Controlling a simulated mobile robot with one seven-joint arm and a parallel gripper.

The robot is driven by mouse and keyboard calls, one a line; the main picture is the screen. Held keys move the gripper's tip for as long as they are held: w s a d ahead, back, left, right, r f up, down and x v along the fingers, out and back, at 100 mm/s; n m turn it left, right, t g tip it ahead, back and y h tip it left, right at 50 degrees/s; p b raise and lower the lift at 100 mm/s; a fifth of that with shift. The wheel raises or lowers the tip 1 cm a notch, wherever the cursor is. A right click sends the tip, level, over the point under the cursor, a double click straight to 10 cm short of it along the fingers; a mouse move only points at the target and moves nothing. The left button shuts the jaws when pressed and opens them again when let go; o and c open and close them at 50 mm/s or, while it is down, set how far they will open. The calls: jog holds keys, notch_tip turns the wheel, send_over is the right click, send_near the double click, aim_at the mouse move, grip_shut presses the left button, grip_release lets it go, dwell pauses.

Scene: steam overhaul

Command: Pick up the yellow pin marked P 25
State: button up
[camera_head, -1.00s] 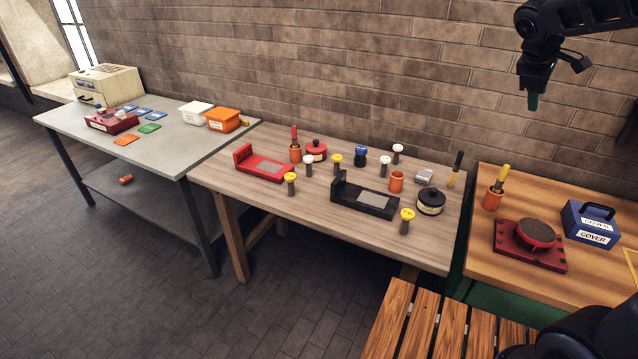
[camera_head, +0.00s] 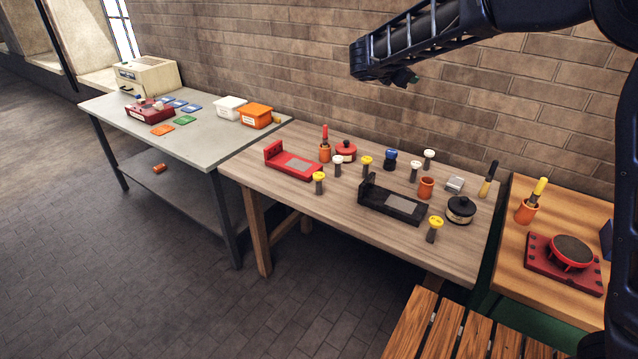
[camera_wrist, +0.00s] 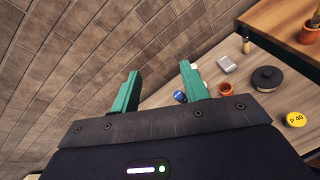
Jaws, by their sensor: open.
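Three yellow-topped pins stand on the middle wooden table in the head view: one near the red fixture (camera_head: 319,182), one farther back (camera_head: 366,165), one at the front right (camera_head: 435,228). Their marks are too small to read there. In the wrist view one yellow pin top (camera_wrist: 295,119) reads P 40; it sits beside the black pot (camera_wrist: 267,79), so it matches the front-right pin. I cannot tell which of the other two is P 25.
A red fixture (camera_head: 292,164), black fixture (camera_head: 393,206), orange cup (camera_head: 426,188), blue-topped pin (camera_head: 390,159) and white-topped pins (camera_head: 429,158) crowd the table (camera_head: 300,200). A slatted wooden bench (camera_head: 440,335) is in front. A brick wall (camera_head: 300,60) stands behind.

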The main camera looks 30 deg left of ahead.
jog(key=s+a+f+n+t+y, duration=0.25)
jog(key=s+a+n, duration=0.25)
jog(key=s+a, duration=0.55)
jog(key=s+a+f+n+t+y, duration=0.1)
jog(key=s+a+n+y, duration=0.3)
jog(key=s+a, duration=0.65)
send_near(318, 182)
jog(key=a, duration=0.1)
jog(key=x, duration=0.5)
jog(key=shift+w+a+f, duration=0.1)
jog(key=shift+w+f, duration=0.2)
jog(key=shift+w, duration=0.1)
jog(key=w, duration=0.4)
jog(key=shift+w+a+r, duration=0.1)
jog(key=shift+w+r, duration=0.1)
jog(key=shift+r, duration=0.1)
jog(key=shift+w+a, duration=0.1)
jog(key=shift+w, duration=0.35)
jog(key=shift+c, duration=0.3)
